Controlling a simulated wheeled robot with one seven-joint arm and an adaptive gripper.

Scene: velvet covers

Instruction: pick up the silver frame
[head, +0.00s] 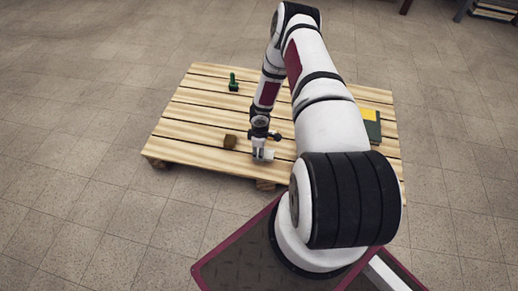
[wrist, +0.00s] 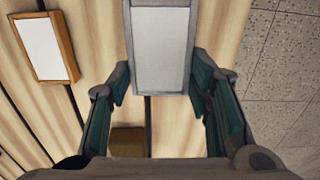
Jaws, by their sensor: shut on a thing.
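The silver frame (wrist: 160,92) has a grey border around a pale blank panel. In the wrist view it stands between the fingertips of my gripper (wrist: 161,82), with a finger against each side. My gripper is shut on it. In the head view my gripper (head: 261,152) points down low over the near part of the wooden pallet (head: 195,130), and a small pale part of the frame (head: 269,155) shows beside it. I cannot tell whether the frame touches the slats.
A wood-bordered frame (wrist: 74,55) with a white panel lies left of the silver one. A brown block (head: 230,142) sits just left of my gripper. A green object (head: 233,84) stands farther back. Green and yellow items (head: 373,128) lie at the right.

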